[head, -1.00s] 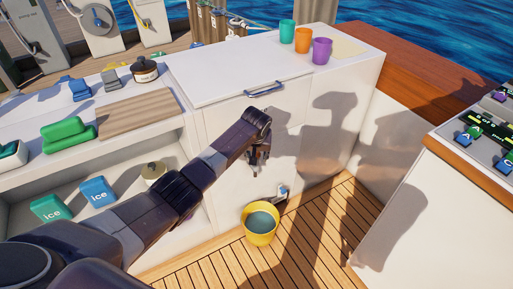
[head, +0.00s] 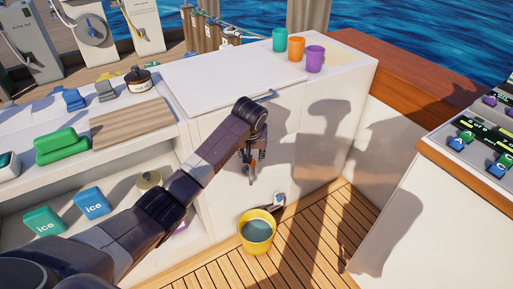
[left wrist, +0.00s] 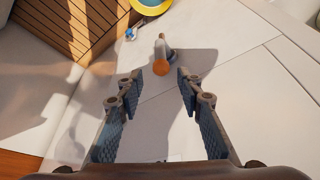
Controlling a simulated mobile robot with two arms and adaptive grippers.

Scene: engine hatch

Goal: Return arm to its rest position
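My left arm reaches across the head view from the lower left, in front of the white cabinet (head: 308,150). Its left gripper (head: 250,178) hangs downward before the cabinet front, above the yellow bucket (head: 257,233). In the left wrist view the two fingers of the left gripper (left wrist: 157,95) stand apart with nothing between them. An orange-tipped grey piece (left wrist: 161,67) shows just beyond the fingertips; whether it touches anything is unclear. The white hatch lid (head: 215,75) lies flat on the cabinet, its handle (head: 265,95) partly behind my arm. My right gripper is not in view.
Green, orange and purple cups (head: 297,48) stand on the cabinet top at the back. A counter with a wooden board (head: 130,124) is on the left, a console (head: 480,145) on the right. The plank floor (head: 325,222) is clear between the bucket and console.

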